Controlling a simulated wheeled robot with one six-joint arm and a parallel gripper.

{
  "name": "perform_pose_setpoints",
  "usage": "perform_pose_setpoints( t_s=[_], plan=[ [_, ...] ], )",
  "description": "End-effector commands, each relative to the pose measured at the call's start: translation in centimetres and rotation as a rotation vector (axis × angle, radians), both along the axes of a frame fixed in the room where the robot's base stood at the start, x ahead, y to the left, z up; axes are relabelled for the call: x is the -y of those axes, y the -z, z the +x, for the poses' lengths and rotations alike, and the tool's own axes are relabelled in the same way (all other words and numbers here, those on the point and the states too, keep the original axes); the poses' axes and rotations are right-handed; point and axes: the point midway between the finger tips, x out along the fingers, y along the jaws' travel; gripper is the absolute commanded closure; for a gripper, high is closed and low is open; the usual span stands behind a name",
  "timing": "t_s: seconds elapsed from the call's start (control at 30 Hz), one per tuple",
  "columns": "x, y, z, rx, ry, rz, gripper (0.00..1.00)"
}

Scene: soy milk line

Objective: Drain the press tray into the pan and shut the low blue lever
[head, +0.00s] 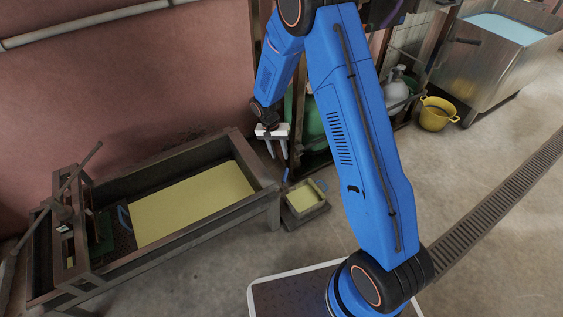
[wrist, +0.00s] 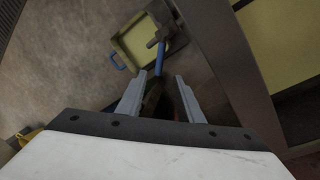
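The press tray (head: 262,186) is a long dark trough on legs at the left of the head view, holding pale yellow liquid. Its corner and rim show at the right of the wrist view (wrist: 225,70). The small square pan (head: 308,215) stands on the floor by the tray's right end, with yellow liquid in it. It shows at the top of the wrist view with a blue handle (wrist: 117,62). The low blue lever (wrist: 164,48) lies beside a grey spout over the pan's edge. My gripper (head: 277,154) is open and empty, its fingertips (wrist: 160,82) apart, short of the lever.
A yellow bucket (head: 437,115) and a grey jug (head: 396,88) stand beyond my arm. A metal vat (head: 490,60) is at the back right. A floor grate (head: 500,205) runs along the right. Open floor lies in front of the pan.

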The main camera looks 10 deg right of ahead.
Motion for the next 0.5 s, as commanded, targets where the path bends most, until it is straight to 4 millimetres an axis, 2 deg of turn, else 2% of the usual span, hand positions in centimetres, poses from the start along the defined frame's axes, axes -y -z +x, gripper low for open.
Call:
perform_pose_setpoints(
  t_s=[0.03,0.2,0.5],
  plan=[
    [-0.2,-1.1,0.2,0.005,-0.001,0.001,0.67],
    [-0.7,-3.5,0.4,0.002,0.0,0.0,0.67],
    [-0.9,-5.2,0.4,0.0,-0.001,0.0,0.67]
  ],
)
